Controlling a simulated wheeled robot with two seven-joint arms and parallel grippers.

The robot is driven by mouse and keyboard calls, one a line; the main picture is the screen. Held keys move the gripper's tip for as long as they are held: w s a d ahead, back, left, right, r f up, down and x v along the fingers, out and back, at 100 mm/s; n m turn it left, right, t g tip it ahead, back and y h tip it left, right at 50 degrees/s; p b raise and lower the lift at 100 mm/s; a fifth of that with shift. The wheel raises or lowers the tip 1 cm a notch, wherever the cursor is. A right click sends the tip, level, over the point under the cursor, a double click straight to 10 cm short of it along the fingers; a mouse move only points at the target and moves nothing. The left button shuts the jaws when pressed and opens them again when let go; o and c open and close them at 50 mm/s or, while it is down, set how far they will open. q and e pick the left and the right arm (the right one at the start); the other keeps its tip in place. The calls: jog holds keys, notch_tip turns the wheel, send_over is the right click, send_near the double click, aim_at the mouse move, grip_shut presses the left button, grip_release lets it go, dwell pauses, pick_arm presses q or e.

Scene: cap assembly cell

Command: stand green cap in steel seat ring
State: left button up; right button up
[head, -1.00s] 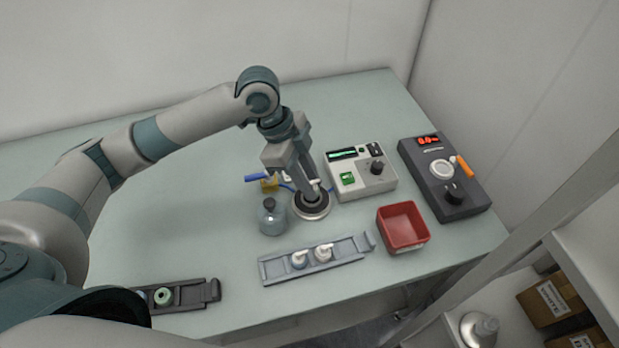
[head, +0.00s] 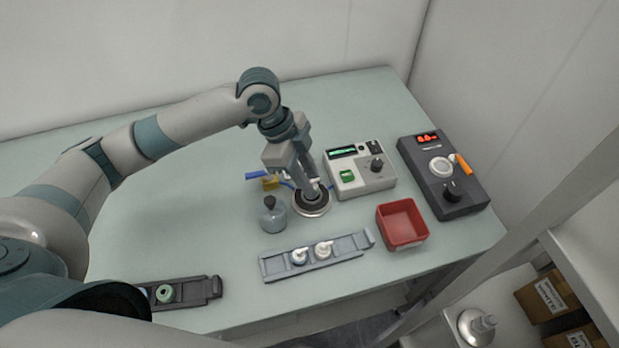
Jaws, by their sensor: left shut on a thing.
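My left gripper (head: 313,186) points down at the steel seat ring (head: 325,210), a round metal ring with a dark centre on the table. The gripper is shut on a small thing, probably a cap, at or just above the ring. A small pale bit shows at the fingertips, but the fingers hide the rest, so its colour and contact with the ring cannot be told. A green cap (head: 165,293) sits in the dark rail (head: 190,301) at the lower left. My right gripper is not in view.
A grey bottle (head: 272,217) stands close left of the ring. A light rail (head: 345,246) with two pale caps lies in front. A red bin (head: 402,238), a light grey meter box (head: 345,181) and a dark control box (head: 470,195) stand to the right. The table's left middle is clear.

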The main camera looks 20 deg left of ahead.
pick_arm(q)
jog(key=shift+f+p, duration=0.3)
jog(key=shift+f, duration=0.2)
dwell(0.8)
jog(key=o, duration=0.8)
jog(key=shift+r, duration=0.1)
notch_tip(320, 180, up, 7)
jog(key=p, duration=0.8)
dwell(0.5)
